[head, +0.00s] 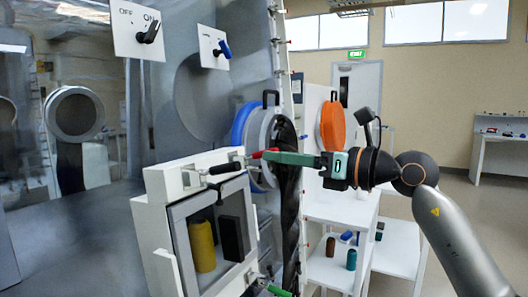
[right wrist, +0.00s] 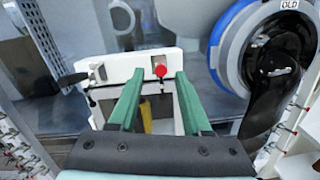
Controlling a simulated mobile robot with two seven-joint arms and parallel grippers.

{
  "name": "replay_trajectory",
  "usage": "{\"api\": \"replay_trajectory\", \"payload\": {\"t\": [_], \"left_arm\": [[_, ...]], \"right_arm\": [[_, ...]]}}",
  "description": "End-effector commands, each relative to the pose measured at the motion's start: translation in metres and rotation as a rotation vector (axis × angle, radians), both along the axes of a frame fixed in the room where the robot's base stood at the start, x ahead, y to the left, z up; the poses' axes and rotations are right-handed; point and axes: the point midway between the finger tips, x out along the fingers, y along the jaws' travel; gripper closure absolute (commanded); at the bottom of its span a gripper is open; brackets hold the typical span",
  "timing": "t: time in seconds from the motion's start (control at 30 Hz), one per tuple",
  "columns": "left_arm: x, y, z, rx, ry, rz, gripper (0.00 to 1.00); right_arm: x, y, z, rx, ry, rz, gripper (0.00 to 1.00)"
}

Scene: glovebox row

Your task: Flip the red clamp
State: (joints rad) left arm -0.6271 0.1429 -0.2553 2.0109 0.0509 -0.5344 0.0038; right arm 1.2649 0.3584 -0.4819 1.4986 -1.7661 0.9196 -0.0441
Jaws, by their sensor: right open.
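The red clamp (head: 257,155) is at the top right corner of the white-framed box front; in the head view only a bit of its red handle shows at my right fingertips. In the right wrist view its red knob (right wrist: 160,71) lies between and just beyond the two green fingertips. My right gripper (head: 272,156) comes in from the right at the height of the handle. It is open, with a finger on either side of the knob in the wrist view (right wrist: 156,77); I cannot tell whether either touches it. My left gripper is not in view.
A black-handled clamp (head: 225,168) sits left on the same white frame (head: 155,190); a green handle (head: 279,291) is low down. A yellow cylinder (head: 203,246) stands behind the window. A blue-ringed port with a black glove (right wrist: 273,80) is close on the right.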

Motion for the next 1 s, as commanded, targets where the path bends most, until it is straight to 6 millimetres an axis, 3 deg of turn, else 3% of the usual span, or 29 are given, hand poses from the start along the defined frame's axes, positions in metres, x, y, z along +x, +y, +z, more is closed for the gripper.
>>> {"api": "replay_trajectory", "payload": {"t": [0.23,0.67,1.0], "left_arm": [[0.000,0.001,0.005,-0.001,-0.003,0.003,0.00],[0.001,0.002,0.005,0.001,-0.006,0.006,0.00],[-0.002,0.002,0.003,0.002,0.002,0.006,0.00]], "right_arm": [[0.020,0.031,0.001,0.003,0.002,0.003,0.52],[0.025,0.038,0.000,0.001,0.000,0.000,0.53],[0.025,0.038,0.000,0.002,0.001,0.001,0.91]]}}
